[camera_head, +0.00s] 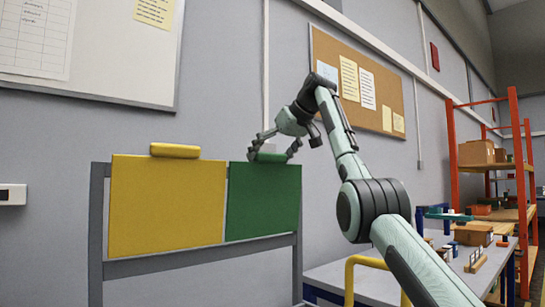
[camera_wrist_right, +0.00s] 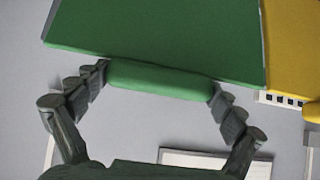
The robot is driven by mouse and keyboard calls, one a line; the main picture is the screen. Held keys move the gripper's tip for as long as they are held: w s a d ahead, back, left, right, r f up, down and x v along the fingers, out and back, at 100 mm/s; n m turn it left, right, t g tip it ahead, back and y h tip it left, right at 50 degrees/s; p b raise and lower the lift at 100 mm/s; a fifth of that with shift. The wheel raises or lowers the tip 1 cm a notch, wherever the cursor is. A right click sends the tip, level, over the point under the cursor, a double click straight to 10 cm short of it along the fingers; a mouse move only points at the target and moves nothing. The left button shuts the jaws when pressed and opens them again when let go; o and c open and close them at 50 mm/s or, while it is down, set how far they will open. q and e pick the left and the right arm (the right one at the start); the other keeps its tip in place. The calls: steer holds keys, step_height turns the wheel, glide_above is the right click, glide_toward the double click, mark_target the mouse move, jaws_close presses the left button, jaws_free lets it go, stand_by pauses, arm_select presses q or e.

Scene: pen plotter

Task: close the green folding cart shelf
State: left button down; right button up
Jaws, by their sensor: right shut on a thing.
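The green shelf (camera_head: 264,203) is a flat panel standing upright in the grey cart frame (camera_head: 298,265), right of the yellow panel. A green handle (camera_head: 270,157) sits along its top edge. My right gripper (camera_head: 272,151) comes down from above with its fingers around the two ends of the handle, shut on it. In the right wrist view the green panel (camera_wrist_right: 165,38) fills the top, and the handle (camera_wrist_right: 160,80) spans between my fingertips. My left gripper is out of view.
The yellow panel (camera_head: 166,207) with its yellow handle (camera_head: 175,150) stands upright beside the green one. A grey wall is close behind. At right are a table (camera_head: 345,280) and an orange-framed rack (camera_head: 455,165) with boxes. A yellow rail (camera_head: 350,275) stands below my right arm.

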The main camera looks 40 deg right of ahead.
steer(key=shift+w+a+f, duration=0.1)
steer(key=shift+w, duration=0.05)
steer(key=o, duration=1.3)
steer(key=shift+w, duration=0.15)
steer(key=shift+w+a+f, duration=0.1)
steer(key=shift+w+f, duration=0.1)
steer(key=shift+w, duration=0.05)
steer(key=v, duration=1.2)
steer(key=shift+s, duration=0.1)
steer(key=x, duration=1.1)
steer(key=shift+w+f, duration=0.25)
steer(key=shift+w, duration=0.05)
